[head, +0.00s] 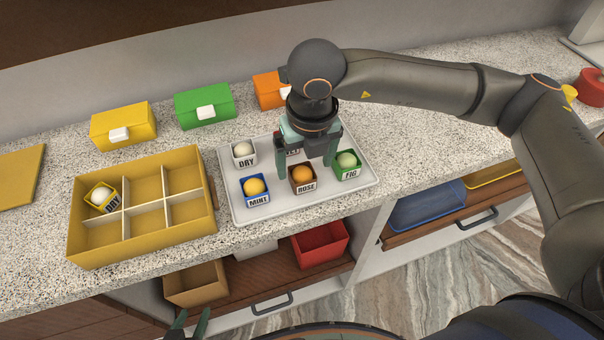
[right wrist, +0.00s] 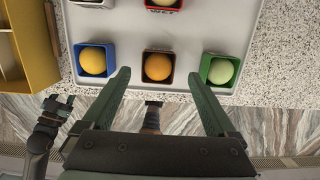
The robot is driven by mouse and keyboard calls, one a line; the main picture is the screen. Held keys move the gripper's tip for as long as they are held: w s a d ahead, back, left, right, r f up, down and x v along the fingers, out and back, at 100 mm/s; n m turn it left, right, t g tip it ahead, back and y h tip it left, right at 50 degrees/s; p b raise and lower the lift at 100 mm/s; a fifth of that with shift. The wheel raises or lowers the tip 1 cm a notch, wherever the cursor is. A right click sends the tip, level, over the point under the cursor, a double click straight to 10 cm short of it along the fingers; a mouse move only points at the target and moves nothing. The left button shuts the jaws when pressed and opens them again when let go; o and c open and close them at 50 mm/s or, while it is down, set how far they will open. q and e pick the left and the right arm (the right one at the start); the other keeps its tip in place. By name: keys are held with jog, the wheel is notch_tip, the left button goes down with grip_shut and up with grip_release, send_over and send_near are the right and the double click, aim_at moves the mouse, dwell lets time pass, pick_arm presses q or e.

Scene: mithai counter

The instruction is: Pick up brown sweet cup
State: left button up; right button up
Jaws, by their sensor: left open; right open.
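The brown cup (head: 303,186), labelled ROSE and holding an orange sweet, stands upright on the white tray (head: 240,214). It also shows in the right wrist view (right wrist: 158,79). My right gripper (head: 306,170) is open and empty over the tray, pointing down. Its fingers lie to either side of the brown cup in the right wrist view, with the cup near the fingertips; whether they touch it I cannot tell. My left gripper (head: 189,325) is open at the bottom edge of the head view, low in front of the counter.
A blue MINT cup (head: 257,199) stands left of the brown cup, a green FIG cup (head: 348,172) right. A white DRY cup (head: 245,160) and a partly hidden red cup (right wrist: 163,8) stand behind. The yellow divided box (head: 90,256) holds a tilted DRY cup (head: 102,198).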

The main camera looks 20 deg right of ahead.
aim_at(302, 170)
jog(key=f, duration=0.4)
jog(key=shift+w+a+f+p, duration=0.2)
jog(key=shift+w+p, duration=0.1)
jog(key=shift+w, duration=0.1)
jog(key=shift+c, duration=0.3)
jog(key=c, duration=1.3)
jog(key=shift+c, duration=0.5)
jog(key=shift+r, duration=0.2)
